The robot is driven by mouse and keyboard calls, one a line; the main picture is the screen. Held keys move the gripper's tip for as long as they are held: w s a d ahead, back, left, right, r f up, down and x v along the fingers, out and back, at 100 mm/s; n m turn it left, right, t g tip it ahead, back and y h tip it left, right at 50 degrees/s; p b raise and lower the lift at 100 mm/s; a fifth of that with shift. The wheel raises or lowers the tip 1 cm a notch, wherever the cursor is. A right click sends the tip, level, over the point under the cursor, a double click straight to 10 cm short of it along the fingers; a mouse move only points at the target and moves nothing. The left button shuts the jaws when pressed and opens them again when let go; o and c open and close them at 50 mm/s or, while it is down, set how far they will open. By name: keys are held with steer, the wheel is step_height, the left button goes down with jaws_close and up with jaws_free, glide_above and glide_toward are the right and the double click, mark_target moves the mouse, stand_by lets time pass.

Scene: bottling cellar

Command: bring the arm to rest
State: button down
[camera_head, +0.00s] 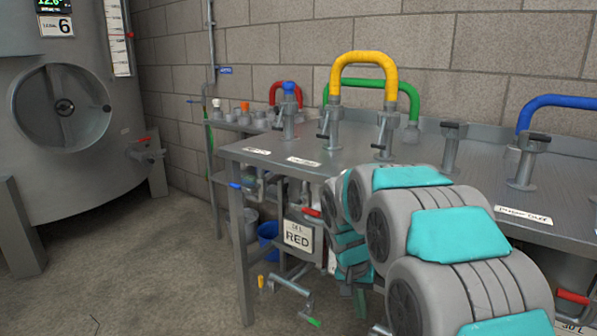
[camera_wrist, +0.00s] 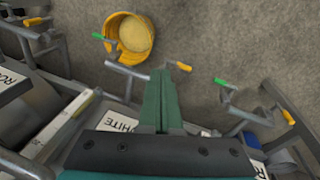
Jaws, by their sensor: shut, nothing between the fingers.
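My gripper (camera_wrist: 161,76) shows in the wrist view as two green fingers pressed together, with nothing between them. It points out over the grey floor, beside metal pipes with coloured handles. In the head view my grey and teal arm reaches forward at the right, in front of the metal bench (camera_head: 269,157).
A yellow bucket (camera_wrist: 111,40) with pale contents stands on the floor near my fingers. Handled pipes (camera_wrist: 250,114) flank them. On the bench, yellow (camera_head: 362,57), green (camera_head: 413,95) and blue (camera_head: 560,99) hoses arch up. A steel tank (camera_head: 75,180) stands left; floor between is open.

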steer(key=s+r+n+g+y+p, duration=0.1)
steer(key=s+r, duration=0.3)
steer(key=s, duration=1.3)
steer(key=s+r+n+y+p, duration=0.1)
steer(key=s+r+n+p, duration=0.1)
steer(key=s, duration=1.6)
steer(key=shift+r+n+g, duration=0.4)
steer(key=shift+r+n, duration=0.45)
steer(key=shift+n, duration=0.05)
steer(key=shift+d, duration=0.2)
